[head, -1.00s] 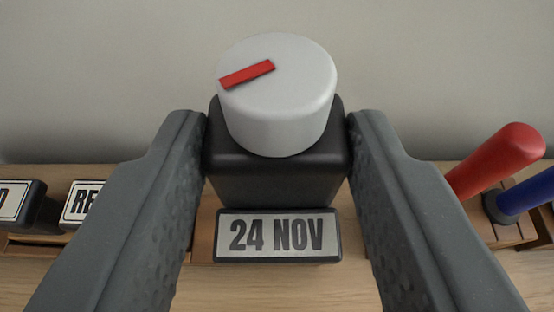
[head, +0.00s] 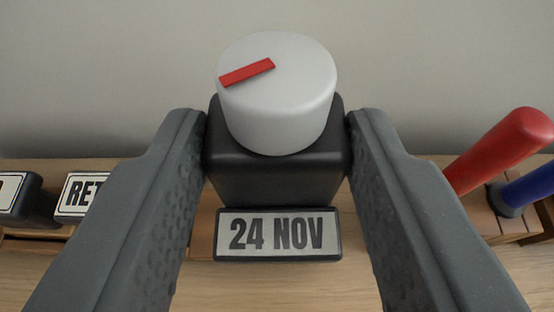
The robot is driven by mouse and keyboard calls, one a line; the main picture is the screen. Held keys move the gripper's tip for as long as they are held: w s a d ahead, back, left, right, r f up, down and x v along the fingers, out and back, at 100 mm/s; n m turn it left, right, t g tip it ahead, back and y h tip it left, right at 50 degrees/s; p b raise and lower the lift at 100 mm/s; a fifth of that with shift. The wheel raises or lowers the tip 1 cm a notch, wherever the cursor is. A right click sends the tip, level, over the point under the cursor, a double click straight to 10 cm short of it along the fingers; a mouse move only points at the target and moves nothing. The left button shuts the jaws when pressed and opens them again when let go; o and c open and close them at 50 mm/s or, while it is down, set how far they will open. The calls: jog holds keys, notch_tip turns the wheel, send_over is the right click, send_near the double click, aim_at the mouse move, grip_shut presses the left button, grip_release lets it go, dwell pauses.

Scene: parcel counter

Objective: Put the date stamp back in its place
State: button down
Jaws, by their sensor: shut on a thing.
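The date stamp (head: 275,180) has a black body, a light grey round knob with a red mark on top, and a front label reading "24 NOV". My gripper (head: 277,140) is shut on the stamp's black body, one finger on each side. The stamp is upright in the middle of the head view. Behind and below it is a wooden rack (head: 202,235), mostly hidden by the stamp and my fingers. I cannot see the stamp's underside or whether it touches the rack.
Left in the rack are a black stamp labelled "RET..." (head: 82,193), partly hidden by my finger, and another black stamp (head: 22,197) cut off by the edge. At right, a red handle (head: 505,145) and a blue handle (head: 530,188) lean. A grey wall stands behind.

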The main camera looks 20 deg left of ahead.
aim_at(277, 241)
jog(key=shift+f+b, duration=0.95)
jog(key=shift+f, duration=1.95)
jog(key=c, duration=1.1)
grip_release()
jog(key=shift+o, duration=0.2)
jog(key=shift+v, duration=2.6)
jog(key=o, duration=0.6)
jog(key=shift+c, duration=0.2)
